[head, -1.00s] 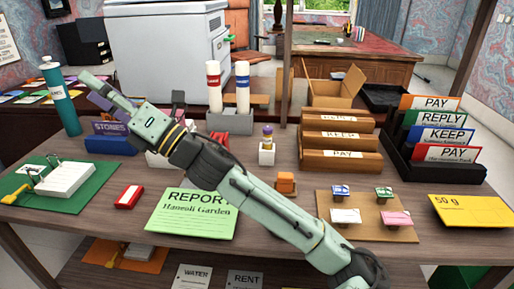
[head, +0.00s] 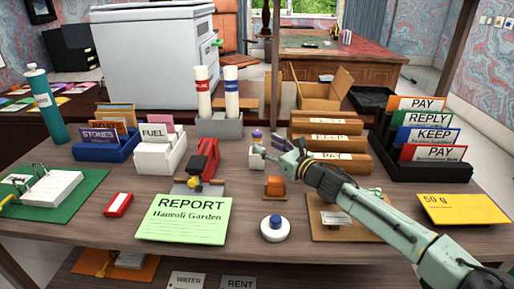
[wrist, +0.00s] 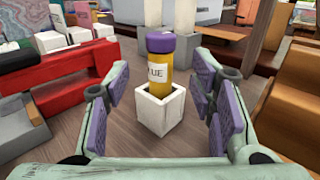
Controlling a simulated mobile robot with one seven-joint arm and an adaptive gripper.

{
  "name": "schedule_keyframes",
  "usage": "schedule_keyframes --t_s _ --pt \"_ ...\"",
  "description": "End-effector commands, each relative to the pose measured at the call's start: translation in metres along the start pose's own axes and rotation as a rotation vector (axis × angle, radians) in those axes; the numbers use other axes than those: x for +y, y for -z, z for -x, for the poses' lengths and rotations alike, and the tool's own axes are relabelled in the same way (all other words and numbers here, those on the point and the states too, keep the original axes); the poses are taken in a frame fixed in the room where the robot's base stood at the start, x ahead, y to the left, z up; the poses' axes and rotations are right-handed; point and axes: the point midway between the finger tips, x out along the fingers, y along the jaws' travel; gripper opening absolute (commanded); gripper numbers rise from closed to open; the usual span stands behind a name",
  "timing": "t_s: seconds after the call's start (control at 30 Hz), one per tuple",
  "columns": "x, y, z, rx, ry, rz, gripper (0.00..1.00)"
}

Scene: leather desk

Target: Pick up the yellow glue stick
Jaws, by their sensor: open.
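The yellow glue stick (wrist: 158,76) stands upright in a small white square holder (wrist: 160,112). It has a purple cap and a white label reading "UE". In the head view its purple cap (head: 257,134) shows above the holder (head: 257,158). My gripper (head: 272,147) is open and empty, just to the right of the holder in the head view. In the wrist view its purple-padded fingers (wrist: 163,92) spread to the left and right of the glue stick, which stands between them further ahead. Contact is not visible.
A red stapler-like tool (head: 205,160) stands left of the holder. An orange block (head: 274,186) lies in front, and brown wooden sorters (head: 330,142) stand to the right. Two white tubes (head: 231,92) in a grey stand (head: 220,125) are behind.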

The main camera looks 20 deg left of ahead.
Motion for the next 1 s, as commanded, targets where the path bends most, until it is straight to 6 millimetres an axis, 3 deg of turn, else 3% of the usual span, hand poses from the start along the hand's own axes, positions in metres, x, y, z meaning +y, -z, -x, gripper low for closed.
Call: schedule_keyframes --t_s 0.5,0.77,1.0 --pt "-0.001 0.002 -0.058 0.0 0.001 -0.003 0.5" --pt "-0.001 0.003 -0.06 -0.001 0.001 -0.002 0.5" --pt "-0.001 0.003 -0.06 -0.001 0.001 -0.002 0.34"
